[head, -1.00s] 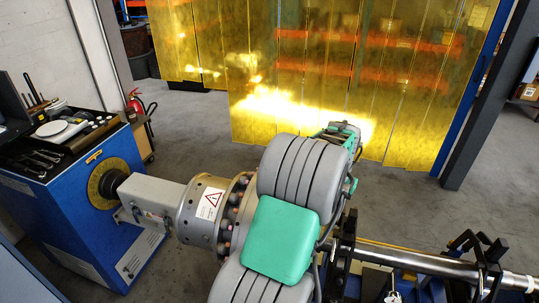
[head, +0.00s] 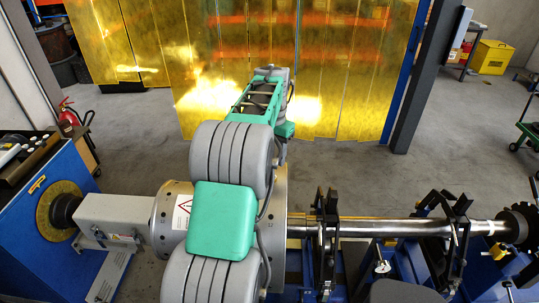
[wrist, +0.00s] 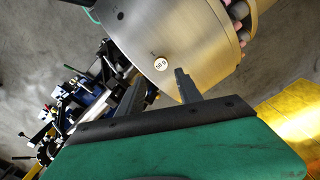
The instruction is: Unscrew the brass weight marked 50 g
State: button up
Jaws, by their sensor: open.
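In the wrist view, a small round pale disc with dark lettering that seems to read 50 g (wrist: 160,65) sits on the brass-coloured rotor face (wrist: 195,35), near its lower edge. My gripper (wrist: 158,76) is open, its two fingers apart and pointing toward that face. The disc appears between the fingertips; I see no contact and cannot judge the gap in depth. In the head view, the grey rotor (head: 170,215) lies horizontally, partly behind my arm. The gripper and the disc are hidden there.
A blue machine cabinet (head: 50,235) stands at left. A shiny shaft (head: 385,228) runs right through black supports (head: 455,235). A yellow strip curtain (head: 340,60) hangs behind. Grey floor (head: 460,165) is open beyond the shaft.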

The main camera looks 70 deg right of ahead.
aim_at(273, 177)
notch_tip(273, 177, down, 8)
jog(key=b, duration=0.5)
jog(key=shift+w, duration=0.1)
grip_shut()
